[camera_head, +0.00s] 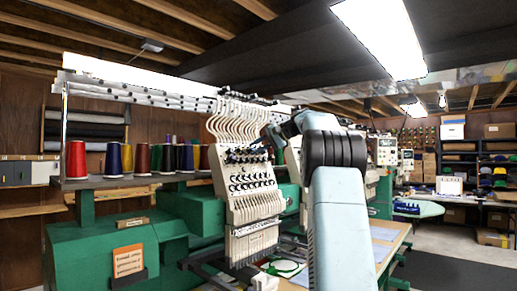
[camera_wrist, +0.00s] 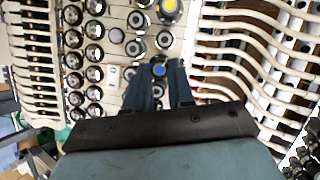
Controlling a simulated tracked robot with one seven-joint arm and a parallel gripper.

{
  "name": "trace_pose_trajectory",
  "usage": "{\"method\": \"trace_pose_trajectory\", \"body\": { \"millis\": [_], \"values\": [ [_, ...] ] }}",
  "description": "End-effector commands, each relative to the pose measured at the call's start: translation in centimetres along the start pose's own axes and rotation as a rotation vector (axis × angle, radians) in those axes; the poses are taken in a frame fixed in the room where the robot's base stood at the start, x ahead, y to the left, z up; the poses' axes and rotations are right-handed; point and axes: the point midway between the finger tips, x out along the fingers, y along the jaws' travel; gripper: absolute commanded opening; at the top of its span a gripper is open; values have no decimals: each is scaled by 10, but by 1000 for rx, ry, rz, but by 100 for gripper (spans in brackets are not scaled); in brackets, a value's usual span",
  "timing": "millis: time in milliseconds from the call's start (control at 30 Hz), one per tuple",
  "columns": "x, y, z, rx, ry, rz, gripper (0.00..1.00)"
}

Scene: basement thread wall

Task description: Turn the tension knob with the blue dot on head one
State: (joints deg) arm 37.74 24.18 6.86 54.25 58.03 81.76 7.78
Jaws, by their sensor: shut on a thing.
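The tension knob with the blue dot (camera_wrist: 158,70) is in the middle of the wrist view, on the pale face of the embroidery head. My gripper (camera_wrist: 157,77) has one dark finger on each side of this knob and is shut on it. The fingers hide part of the knob's rim. In the head view, the embroidery head (camera_head: 250,185) stands in the centre with rows of knobs on its front. My arm reaches to its upper right side. The fingertips and the blue dot are too small to make out there.
A knob with a yellow dot (camera_wrist: 170,8) and several other round knobs sit close by. Curved white thread guides (camera_wrist: 250,50) run close on the right in the wrist view. Thread cones (camera_head: 76,160) stand on a shelf at left. A table (camera_head: 385,245) is behind my arm.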

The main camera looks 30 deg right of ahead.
Motion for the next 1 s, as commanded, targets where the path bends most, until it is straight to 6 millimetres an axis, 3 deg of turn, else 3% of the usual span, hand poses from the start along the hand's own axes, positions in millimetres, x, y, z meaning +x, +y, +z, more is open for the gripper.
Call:
{"method": "trace_pose_trajectory", "body": {
  "millis": [233, 267, 500, 800, 1000],
  "values": [
    [1, 5, 0, 6, -6, 6, 0],
    [1, 5, 0, 6, -6, 6, 25],
    [1, 3, 0, 4, -3, 3, 48],
    [-2, 2, 0, 3, -1, 1, 48],
    [-24, 2, -1, 3, 1, 1, 48]
  ]
}}
